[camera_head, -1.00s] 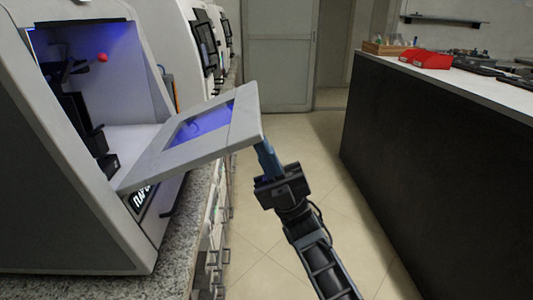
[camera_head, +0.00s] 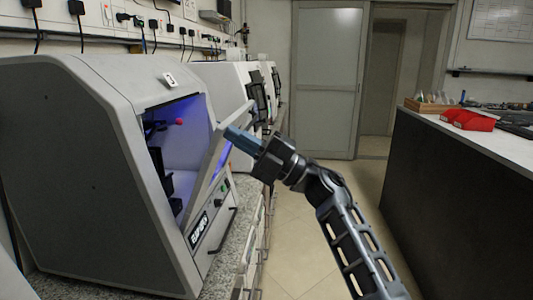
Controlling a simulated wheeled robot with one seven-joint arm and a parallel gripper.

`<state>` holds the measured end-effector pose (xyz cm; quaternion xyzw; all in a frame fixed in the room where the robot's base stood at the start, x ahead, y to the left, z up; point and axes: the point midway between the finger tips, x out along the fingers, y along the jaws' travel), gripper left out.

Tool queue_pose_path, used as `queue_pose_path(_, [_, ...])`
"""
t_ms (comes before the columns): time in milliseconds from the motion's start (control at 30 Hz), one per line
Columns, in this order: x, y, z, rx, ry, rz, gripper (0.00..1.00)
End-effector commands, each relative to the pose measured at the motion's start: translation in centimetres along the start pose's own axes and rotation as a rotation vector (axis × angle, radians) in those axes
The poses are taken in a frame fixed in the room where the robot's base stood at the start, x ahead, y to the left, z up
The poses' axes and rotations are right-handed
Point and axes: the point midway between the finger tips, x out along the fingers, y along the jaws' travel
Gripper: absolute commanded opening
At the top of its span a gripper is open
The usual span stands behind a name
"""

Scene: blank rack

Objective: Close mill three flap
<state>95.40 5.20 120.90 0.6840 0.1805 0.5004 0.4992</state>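The mill (camera_head: 110,150) is a grey box machine marked 3 on top, standing on the counter at the left. Its flap (camera_head: 222,150), a pale frame with a window, is partly open and tilted upward, seen nearly edge-on. Blue light and a small red ball (camera_head: 180,122) show inside the opening. My gripper (camera_head: 243,140) is at the flap's outer face near its upper edge, and its blue fingers seem to touch it. The fingers look close together, but the gap between them cannot be made out.
More white machines (camera_head: 225,82) stand behind along the granite counter (camera_head: 228,245). A dark-sided bench (camera_head: 455,190) with red bins (camera_head: 468,120) and a wooden box (camera_head: 430,105) is at the right. The tiled aisle (camera_head: 300,255) between is clear.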

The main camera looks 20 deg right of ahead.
Motion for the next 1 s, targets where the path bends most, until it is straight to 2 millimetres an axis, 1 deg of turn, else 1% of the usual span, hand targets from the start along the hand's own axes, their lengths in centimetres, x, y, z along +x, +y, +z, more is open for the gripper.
queue_pose_path(33, [1.7, 0.1, 0.1, 0.001, 0.008, 0.001, 0.00])
queue_pose_path(200, [5.8, -0.6, 0.4, -0.001, 0.009, 0.002, 0.00])
queue_pose_path(300, [7.9, -1.2, 0.4, 0.000, 0.008, 0.003, 0.00])
queue_pose_path(500, [11.2, -2.4, 0.4, 0.000, 0.006, 0.004, 0.00])
queue_pose_path(700, [13.3, -3.2, 0.4, 0.001, 0.005, 0.004, 0.00])
queue_pose_path(833, [13.9, -3.6, 0.5, 0.000, 0.005, 0.004, 0.00])
queue_pose_path(1000, [14.3, -3.7, 0.5, 0.000, 0.004, 0.004, 0.00])
